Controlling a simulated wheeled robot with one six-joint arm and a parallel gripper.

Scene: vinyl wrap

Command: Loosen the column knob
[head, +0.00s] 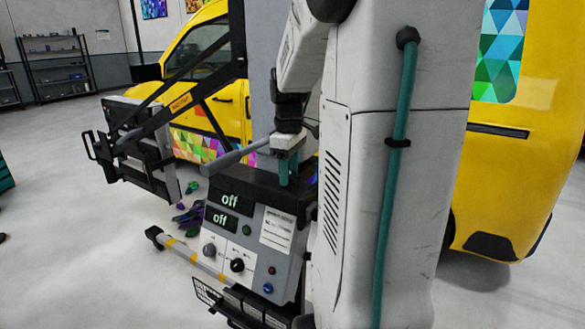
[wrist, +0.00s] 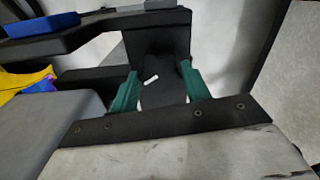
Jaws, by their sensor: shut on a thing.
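My gripper (head: 288,178) points down at the top of the control box (head: 245,232), beside the column, in the head view. In the wrist view its two green fingers (wrist: 159,70) stand on either side of a dark part with a small white mark, which I take to be the column knob (wrist: 162,92). The gripper is shut on it. In the head view the knob is hidden behind the fingers and the black top of the box. I cannot tell from these frames how tight the knob is.
The box shows two "off" displays and several small knobs. A grey lever (head: 235,153) and black bracket arms (head: 190,95) stand close to my gripper. A striped handle bar (head: 190,252) sticks out at lower left. A yellow van (head: 205,50) stands behind. The left floor is mostly clear.

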